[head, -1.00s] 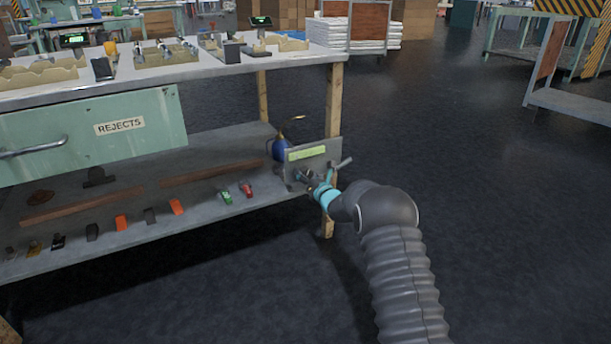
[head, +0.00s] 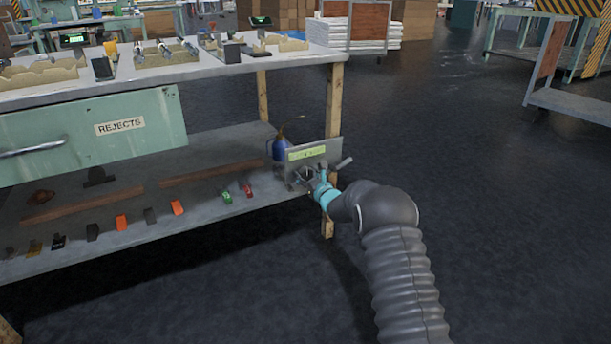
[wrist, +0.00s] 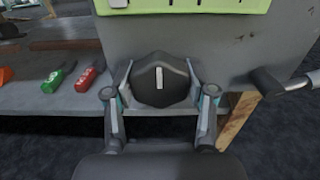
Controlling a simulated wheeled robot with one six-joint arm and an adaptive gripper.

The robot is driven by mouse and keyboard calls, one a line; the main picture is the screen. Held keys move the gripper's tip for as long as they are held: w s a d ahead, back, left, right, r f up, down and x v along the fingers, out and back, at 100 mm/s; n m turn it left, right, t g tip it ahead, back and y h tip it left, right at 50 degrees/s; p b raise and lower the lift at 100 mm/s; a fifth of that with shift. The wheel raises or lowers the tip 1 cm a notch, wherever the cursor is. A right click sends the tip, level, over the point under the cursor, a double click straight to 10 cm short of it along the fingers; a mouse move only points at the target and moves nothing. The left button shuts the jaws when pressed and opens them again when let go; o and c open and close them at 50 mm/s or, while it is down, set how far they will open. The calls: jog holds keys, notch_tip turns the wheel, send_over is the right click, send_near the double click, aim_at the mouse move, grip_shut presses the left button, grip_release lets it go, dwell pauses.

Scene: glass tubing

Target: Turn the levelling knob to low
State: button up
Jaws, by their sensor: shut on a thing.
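The levelling knob (wrist: 160,85) is dark and rounded with a white pointer line, which stands about upright in the wrist view. It sits on a grey metal panel (wrist: 220,45) below a yellow-green label (wrist: 185,5), whose text is cut off. My gripper (wrist: 160,98) is shut on the knob, with one finger on its left side and one on its right. In the head view my gripper (head: 306,177) is at the front of the panel (head: 328,156), at the bench's lower right corner, and hides the knob. The label (head: 307,153) is too small to read there.
A lever with a dark grip (wrist: 270,80) sticks out right of the knob. A green clip (wrist: 58,77) and a red clip (wrist: 90,75) lie on the lower shelf (head: 190,205) to the left. A blue oil can (head: 279,148) stands behind the panel. Open floor lies right.

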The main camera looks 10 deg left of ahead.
jog(key=shift+a+r, duration=0.1)
jog(key=shift+a, duration=0.05)
jog(key=o, duration=1.2)
jog(key=shift+d, duration=0.25)
jog(key=shift+s+d, duration=0.15)
jog(key=shift+s, duration=0.1)
jog(key=v, duration=1.1)
jog(key=shift+s, duration=0.1)
